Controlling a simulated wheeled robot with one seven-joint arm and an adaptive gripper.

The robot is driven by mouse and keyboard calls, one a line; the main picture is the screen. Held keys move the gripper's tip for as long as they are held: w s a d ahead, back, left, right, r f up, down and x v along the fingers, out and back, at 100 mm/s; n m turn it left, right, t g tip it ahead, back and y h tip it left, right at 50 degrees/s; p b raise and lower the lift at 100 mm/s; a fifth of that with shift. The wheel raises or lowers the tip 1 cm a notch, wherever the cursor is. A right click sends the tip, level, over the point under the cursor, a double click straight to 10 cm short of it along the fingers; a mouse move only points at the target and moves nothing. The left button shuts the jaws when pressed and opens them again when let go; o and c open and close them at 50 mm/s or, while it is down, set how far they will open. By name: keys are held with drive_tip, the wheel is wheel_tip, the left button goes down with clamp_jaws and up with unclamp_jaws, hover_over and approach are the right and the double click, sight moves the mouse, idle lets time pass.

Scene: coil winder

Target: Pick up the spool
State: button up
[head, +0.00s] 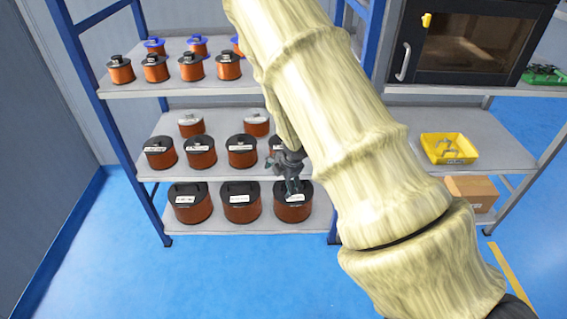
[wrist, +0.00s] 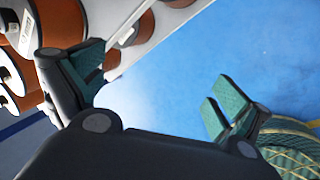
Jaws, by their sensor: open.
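Several copper-wound spools with black tops stand on a grey shelf rack. The bottom-right spool (head: 293,208) is just below my gripper (head: 281,174), whose fingers overlap its top in the head view; I cannot tell whether they touch. A middle-shelf spool (head: 274,147) is partly hidden behind my gripper and arm. The bottom shelf also holds a middle spool (head: 241,207) and a left spool (head: 191,207). In the wrist view my gripper (wrist: 155,85) is open, with blue floor between its fingers and spools (wrist: 52,18) beyond the left finger. Which spool is meant is not clear.
Smaller spools (head: 155,68) fill the top shelf. Blue rack posts (head: 105,125) bound the shelves. On the right are a yellow bin (head: 449,148), a cardboard box (head: 471,193) and a dark cabinet (head: 470,45). The blue floor (head: 200,275) in front is clear.

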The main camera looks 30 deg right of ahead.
sight(275, 142)
drive_tip(key=w+d+r+n+t+h+b, duration=0.1)
drive_tip(key=w+d+r+n+h+b, duration=0.1)
drive_tip(key=w+d+r+n+b, duration=0.6)
drive_tip(key=shift+m, duration=0.3)
drive_tip(key=shift+w+d+f+p, duration=0.2)
drive_tip(key=shift+w+d+f, duration=0.65)
drive_tip(key=shift+w+f, duration=0.25)
drive_tip(key=shift+w+d+f+p, duration=0.15)
drive_tip(key=shift+w+d+f, duration=0.65)
drive_tip(key=shift+w+f, duration=0.25)
drive_tip(key=shift+w+d+f+p, duration=0.2)
drive_tip(key=shift+w+d+f, duration=0.65)
drive_tip(key=shift+w+f, duration=0.2)
drive_tip(key=shift+r, duration=0.1)
drive_tip(key=shift+c, duration=0.4)
drive_tip(key=c, duration=2)
drive_tip(key=shift+w+r, duration=0.1)
drive_tip(key=shift+w, duration=0.05)
drive_tip(key=shift+c, duration=0.7)
